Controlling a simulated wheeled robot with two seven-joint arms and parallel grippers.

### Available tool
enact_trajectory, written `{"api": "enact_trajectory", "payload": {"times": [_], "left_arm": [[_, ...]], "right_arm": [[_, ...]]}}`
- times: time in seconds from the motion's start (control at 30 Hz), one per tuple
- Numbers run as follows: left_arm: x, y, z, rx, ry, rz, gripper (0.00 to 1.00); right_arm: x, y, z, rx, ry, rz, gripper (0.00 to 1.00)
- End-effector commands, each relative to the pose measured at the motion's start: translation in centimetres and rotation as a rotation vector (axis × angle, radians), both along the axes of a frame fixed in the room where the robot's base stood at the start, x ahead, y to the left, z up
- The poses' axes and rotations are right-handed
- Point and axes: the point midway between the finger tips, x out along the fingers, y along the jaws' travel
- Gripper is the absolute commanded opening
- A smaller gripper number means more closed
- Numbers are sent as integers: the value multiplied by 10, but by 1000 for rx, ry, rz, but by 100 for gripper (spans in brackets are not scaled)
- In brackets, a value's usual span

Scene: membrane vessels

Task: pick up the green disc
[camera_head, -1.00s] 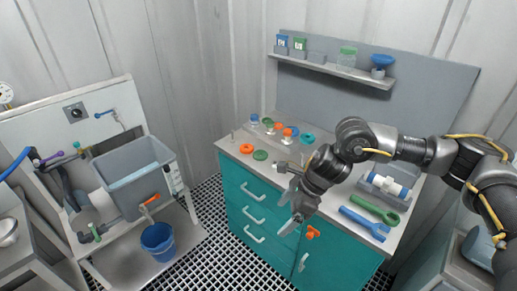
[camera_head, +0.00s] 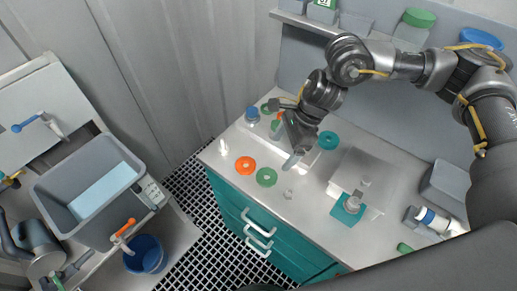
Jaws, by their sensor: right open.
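The green disc (camera_head: 267,177) is a flat ring with a hole in its middle. It lies on the grey top of the teal cabinet near the front edge, in plain view. My right gripper (camera_head: 284,145) is open and empty above the worktop, a little behind and to the right of the disc. Its fingers point down and to the left, and do not touch the disc. An orange disc (camera_head: 245,165) lies just left of the green one. My left gripper is not in view.
A teal disc (camera_head: 328,140) lies right of my gripper. A blue-capped bottle (camera_head: 252,114) and small parts stand behind the discs. A teal-based fitting (camera_head: 348,208) stands to the right. A grey sink (camera_head: 95,195) and blue bucket (camera_head: 145,254) are at left.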

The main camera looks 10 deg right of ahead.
Motion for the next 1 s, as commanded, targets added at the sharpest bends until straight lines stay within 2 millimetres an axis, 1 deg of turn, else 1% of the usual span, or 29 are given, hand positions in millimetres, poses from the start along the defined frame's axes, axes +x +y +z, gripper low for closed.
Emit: {"api": "enact_trajectory", "payload": {"times": [0.1,0.17,0.23,0.37,0.5,0.53,0.57,0.63,0.7,0.8,0.9,0.97,1.0], "left_arm": [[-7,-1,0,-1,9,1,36],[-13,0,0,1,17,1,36],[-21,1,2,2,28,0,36],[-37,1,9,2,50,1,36],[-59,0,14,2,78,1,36],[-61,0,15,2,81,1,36],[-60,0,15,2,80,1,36],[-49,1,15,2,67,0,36],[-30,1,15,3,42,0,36],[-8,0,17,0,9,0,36],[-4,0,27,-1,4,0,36],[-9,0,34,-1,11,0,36],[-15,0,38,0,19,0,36]], "right_arm": [[-8,0,3,1,-9,2,83],[-9,0,3,2,-11,3,83],[-9,3,-1,2,-7,4,83],[0,10,-21,0,5,4,83],[5,18,-43,-2,10,2,83],[6,19,-46,-1,10,3,83],[6,20,-49,0,10,3,83],[7,21,-54,-1,9,1,83],[7,21,-56,-1,9,-1,83],[7,21,-57,-1,10,0,83],[6,23,-65,-2,12,0,83],[6,26,-73,-2,13,0,83],[7,27,-80,-2,13,-1,83]]}}
